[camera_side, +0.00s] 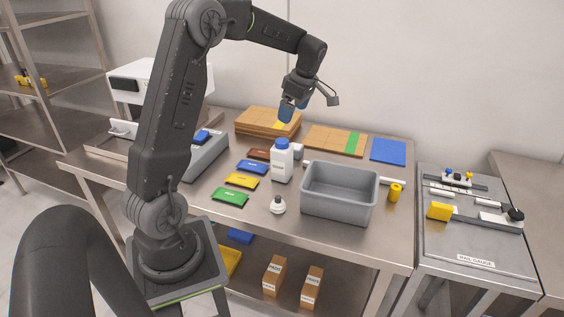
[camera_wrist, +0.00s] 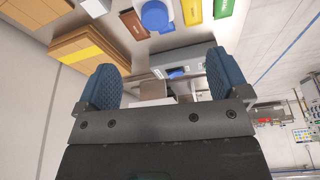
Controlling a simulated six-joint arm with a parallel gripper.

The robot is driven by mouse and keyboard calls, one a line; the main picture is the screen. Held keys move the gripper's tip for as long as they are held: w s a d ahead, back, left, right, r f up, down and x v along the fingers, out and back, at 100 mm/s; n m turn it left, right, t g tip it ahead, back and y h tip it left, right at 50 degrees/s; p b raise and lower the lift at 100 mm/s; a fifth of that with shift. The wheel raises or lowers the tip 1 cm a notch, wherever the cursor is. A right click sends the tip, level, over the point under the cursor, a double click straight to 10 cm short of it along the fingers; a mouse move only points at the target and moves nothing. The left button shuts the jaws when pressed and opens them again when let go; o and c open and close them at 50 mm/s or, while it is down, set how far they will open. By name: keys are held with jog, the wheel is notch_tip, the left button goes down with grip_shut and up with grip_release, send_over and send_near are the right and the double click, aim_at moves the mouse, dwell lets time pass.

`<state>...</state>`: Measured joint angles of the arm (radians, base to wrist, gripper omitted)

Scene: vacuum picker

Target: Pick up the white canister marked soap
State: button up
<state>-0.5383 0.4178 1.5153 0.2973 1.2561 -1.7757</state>
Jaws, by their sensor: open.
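A white canister with a blue cap (camera_side: 281,165) stands upright on the steel table, left of the grey bin; its label is too small to read. Its blue cap (camera_wrist: 155,15) shows at the top edge of the wrist view. My gripper (camera_side: 291,112) hangs above and behind the canister, clear of it. In the wrist view my gripper (camera_wrist: 165,82) has its two blue fingers wide apart with nothing between them. A smaller white item with a dark top (camera_side: 278,205) stands in front of the canister.
A grey bin (camera_side: 340,206) stands close right of the canister. Coloured packets, including a yellow one (camera_side: 241,180) and a green one (camera_side: 230,197), lie to its left. Stacked brown boards (camera_side: 262,122) lie behind. A yellow cylinder (camera_side: 395,192) stands right of the bin.

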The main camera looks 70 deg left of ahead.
aim_at(283, 141)
jog(key=shift+n, duration=0.6)
jog(key=x, duration=0.6)
jog(key=a+x, duration=0.1)
jog(key=x, duration=0.2)
jog(key=shift+a+f, duration=0.15)
jog(key=shift+f, duration=0.05)
jog(key=shift+x, duration=2.7)
jog(key=shift+w, duration=0.2)
jog(key=c, duration=1.5)
